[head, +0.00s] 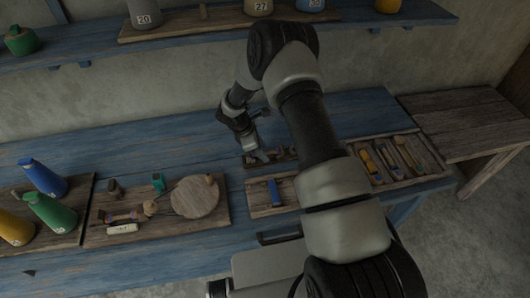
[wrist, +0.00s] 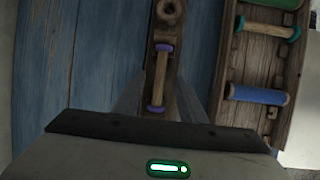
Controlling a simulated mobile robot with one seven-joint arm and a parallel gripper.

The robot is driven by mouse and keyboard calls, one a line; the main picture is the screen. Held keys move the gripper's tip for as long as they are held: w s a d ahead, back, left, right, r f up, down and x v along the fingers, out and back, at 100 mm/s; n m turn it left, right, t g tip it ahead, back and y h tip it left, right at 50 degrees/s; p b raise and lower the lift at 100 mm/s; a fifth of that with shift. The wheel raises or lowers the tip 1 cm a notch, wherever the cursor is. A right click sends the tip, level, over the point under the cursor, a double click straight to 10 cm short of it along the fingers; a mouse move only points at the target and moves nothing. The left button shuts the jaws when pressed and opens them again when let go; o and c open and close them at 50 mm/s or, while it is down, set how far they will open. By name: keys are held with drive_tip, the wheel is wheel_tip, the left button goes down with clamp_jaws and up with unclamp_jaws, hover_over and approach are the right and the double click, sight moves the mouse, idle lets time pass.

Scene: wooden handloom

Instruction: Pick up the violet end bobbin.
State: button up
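The violet end bobbin (wrist: 160,78) has two violet ends and a pale wooden shank. It lies lengthwise in a narrow, dark wooden holder (wrist: 163,35) in the wrist view. My gripper (wrist: 160,98) is open and empty, with one grey finger on each side of the holder at the bobbin's near end. I cannot tell how far the fingertips are above it. In the head view my gripper (head: 257,156) is down at the holder (head: 284,154) on the blue bench; the bobbin cannot be made out there.
A wooden tray (wrist: 226,62) to the right in the wrist view holds a teal-ended bobbin (wrist: 268,27) and a blue bobbin (wrist: 257,95). The head view shows a tool tray (head: 425,150) at right, a board (head: 160,232) and bottles (head: 50,213) at left. Blue bench behind is clear.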

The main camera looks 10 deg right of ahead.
drive_tip(key=shift+f, duration=0.1)
drive_tip(key=shift+c, duration=0.5)
clamp_jaws()
